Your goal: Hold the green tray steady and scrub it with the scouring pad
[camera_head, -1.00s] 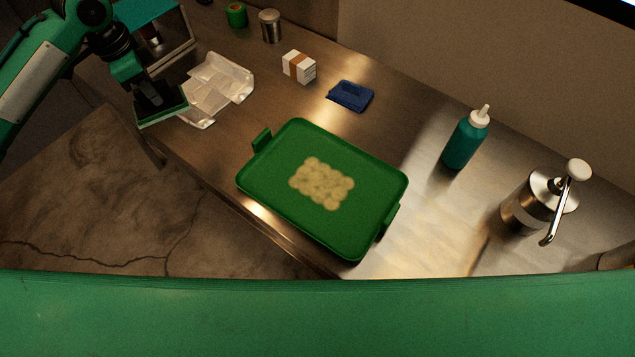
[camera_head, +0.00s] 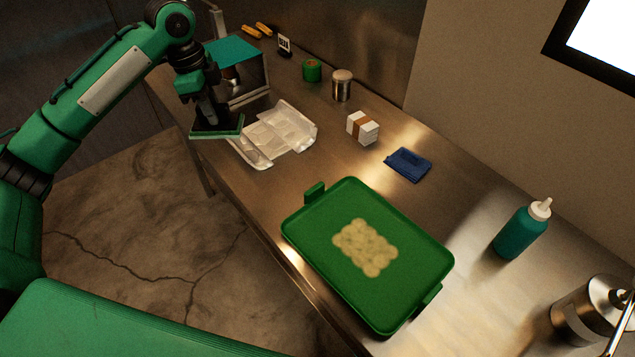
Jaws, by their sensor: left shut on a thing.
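The green tray (camera_head: 315,254) lies flat on the steel counter, its two end handles free. A pale, bumpy patch of residue (camera_head: 366,248) covers its middle. My left gripper (camera_head: 214,116) is at the upper left, shut on a flat green scouring pad (camera_head: 222,131). The pad is held level at the counter's left edge, left of a clear plastic wrapper and well apart from the tray. The gripper's fingertips are partly hidden in shadow above the pad. My right gripper is not in view.
The crumpled clear wrapper (camera_head: 297,120) lies between pad and tray. Beyond the tray are a folded blue cloth (camera_head: 408,164), a banded white stack (camera_head: 363,128), a metal canister (camera_head: 342,86) and a green can (camera_head: 312,70). A teal bottle (camera_head: 521,233) and steel pump dispenser (camera_head: 588,312) stand right.

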